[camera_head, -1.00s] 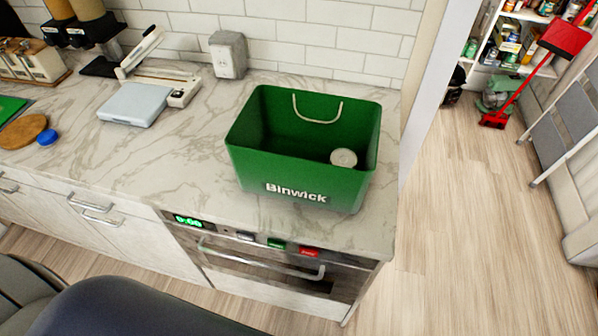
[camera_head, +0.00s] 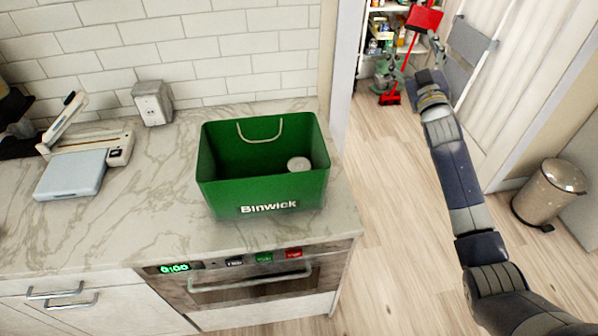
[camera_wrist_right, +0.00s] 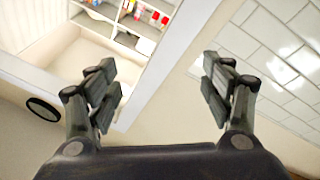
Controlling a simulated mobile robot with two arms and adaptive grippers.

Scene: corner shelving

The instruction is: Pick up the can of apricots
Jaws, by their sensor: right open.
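A green bin (camera_head: 226,198) marked "Binwick" stands upright on the marble counter. A round pale can top (camera_head: 299,164) shows inside it, near the right wall. Its label is hidden, so I cannot tell whether it is the can of apricots. My right gripper (camera_head: 416,58) is raised to the right of the bin, well apart from it, over the floor in the picture. In the right wrist view my right gripper (camera_wrist_right: 160,85) is open, with nothing between its fingers. My left gripper is not in view.
Stocked shelves (camera_head: 395,35) and a red broom (camera_head: 391,98) stand beyond the doorway. A metal trash can (camera_head: 549,193) is at the right. The wooden floor (camera_head: 390,200) beside the counter is clear.

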